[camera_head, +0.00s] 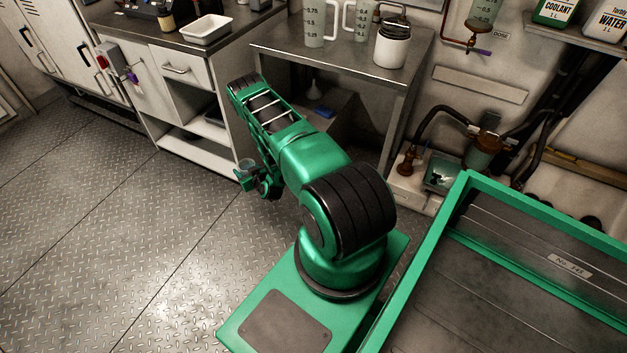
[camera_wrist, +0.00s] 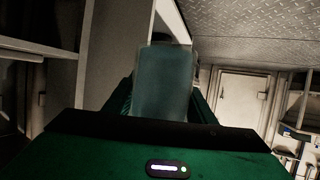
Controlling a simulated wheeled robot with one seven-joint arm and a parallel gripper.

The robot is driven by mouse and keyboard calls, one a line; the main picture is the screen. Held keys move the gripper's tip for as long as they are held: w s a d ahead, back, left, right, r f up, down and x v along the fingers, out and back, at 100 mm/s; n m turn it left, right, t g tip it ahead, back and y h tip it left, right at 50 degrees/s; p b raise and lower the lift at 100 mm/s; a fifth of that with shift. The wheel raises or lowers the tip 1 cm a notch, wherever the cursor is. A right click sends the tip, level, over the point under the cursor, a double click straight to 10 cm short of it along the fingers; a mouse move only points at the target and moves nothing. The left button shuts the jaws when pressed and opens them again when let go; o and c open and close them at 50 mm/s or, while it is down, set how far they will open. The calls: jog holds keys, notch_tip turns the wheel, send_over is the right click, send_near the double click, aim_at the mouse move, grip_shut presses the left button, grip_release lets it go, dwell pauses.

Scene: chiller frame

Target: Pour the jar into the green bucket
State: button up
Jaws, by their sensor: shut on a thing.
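My gripper (camera_head: 246,178) is out at the end of my green arm, low beside the white cabinet and above the metal floor. It is shut on a small translucent, greyish jar (camera_head: 246,164). In the wrist view the jar (camera_wrist: 163,82) stands between the green fingers, with the floor showing at the top of the picture. What the jar holds, if anything, is too dim to tell. I cannot make out a green bucket in either view.
A steel table (camera_head: 345,62) carries graduated jugs (camera_head: 316,25) and a white canister (camera_head: 391,48). A white tray (camera_head: 205,29) sits on the cabinet counter. A large green-rimmed frame (camera_head: 455,205) fills the lower right. The floor at left is clear.

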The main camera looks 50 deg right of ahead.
jog(key=s+d+f+m+g+h, duration=0.3)
jog(key=s+d+f+m+h, duration=0.15)
jog(key=d+f, duration=0.4)
jog(key=s+d+f+m+g+h, duration=0.35)
jog(key=s+d+f, duration=0.25)
jog(key=d, duration=0.5)
jog(key=s+d+m+g, duration=0.1)
jog(key=s, duration=0.1)
jog(key=s+d+f+m+g+h, duration=0.1)
jog(key=s+d, duration=0.1)
jog(key=s, duration=0.1)
jog(key=s+d+m+g, duration=0.1)
jog(key=s, duration=0.1)
jog(key=shift+s+d+f+m, duration=0.15)
jog(key=shift+s+d+m, duration=0.05)
jog(key=shift+s+m, duration=0.2)
jog(key=shift+s+d, duration=0.15)
jog(key=shift+s, duration=0.25)
jog(key=shift+w, duration=0.1)
